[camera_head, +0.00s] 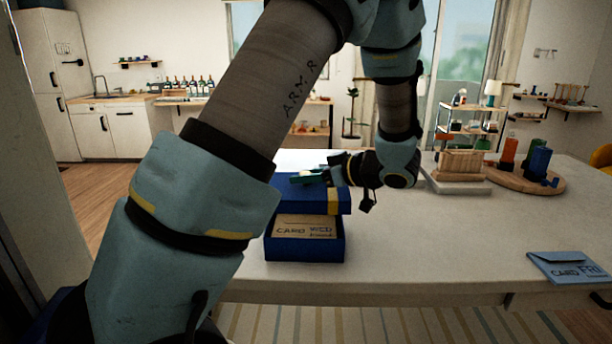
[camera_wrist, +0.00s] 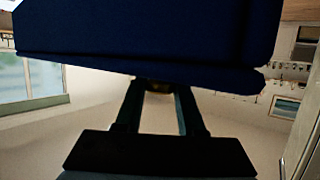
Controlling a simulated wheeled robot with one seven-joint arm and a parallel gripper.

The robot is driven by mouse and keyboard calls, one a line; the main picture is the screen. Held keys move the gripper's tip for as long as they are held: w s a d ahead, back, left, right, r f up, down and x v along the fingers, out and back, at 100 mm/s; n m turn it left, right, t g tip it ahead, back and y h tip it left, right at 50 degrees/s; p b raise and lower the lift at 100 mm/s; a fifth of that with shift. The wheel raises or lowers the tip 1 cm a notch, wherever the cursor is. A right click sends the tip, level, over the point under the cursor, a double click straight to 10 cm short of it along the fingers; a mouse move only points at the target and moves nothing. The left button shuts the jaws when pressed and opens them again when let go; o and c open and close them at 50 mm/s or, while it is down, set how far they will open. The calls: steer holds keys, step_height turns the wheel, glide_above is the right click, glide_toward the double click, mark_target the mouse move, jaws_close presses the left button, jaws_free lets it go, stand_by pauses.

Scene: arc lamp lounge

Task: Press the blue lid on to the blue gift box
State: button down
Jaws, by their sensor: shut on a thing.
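The blue gift box (camera_head: 304,248) stands on the white table, left of the middle in the head view. A brown card marked "CARD WED" (camera_head: 305,227) shows in its open top. The blue lid (camera_head: 330,201), with a yellow band, is above the box, with a gap at the front where the card shows. My gripper (camera_head: 312,176) is shut on the lid at its top. In the wrist view the lid (camera_wrist: 150,35) fills the upper part, with my gripper's fingers (camera_wrist: 160,88) reaching up to it. The lid's left part is hidden behind my arm in the head view.
On the table (camera_head: 440,240), a blue envelope marked "CARD FRI" (camera_head: 568,267) lies at the front right. A wooden crate (camera_head: 461,163) and a round board (camera_head: 530,181) with orange, green and blue items stand at the back right. The table between is clear.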

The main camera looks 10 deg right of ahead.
mark_target(342, 213)
steer(key=shift+r, duration=0.1)
steer(key=shift+f+b, duration=1.4)
steer(key=shift+f, duration=1.6)
steer(key=shift+p, duration=0.95)
steer(key=shift+f+b, duration=0.95)
steer(key=shift+f, duration=1.1)
steer(key=shift+c, duration=2.2)
jaws_free()
steer(key=b+v, duration=0.2)
steer(key=v, duration=0.8)
steer(key=shift+s+d+r+b, duration=0.15)
steer(key=shift+s+d+b, duration=0.1)
steer(key=shift+b, duration=0.1)
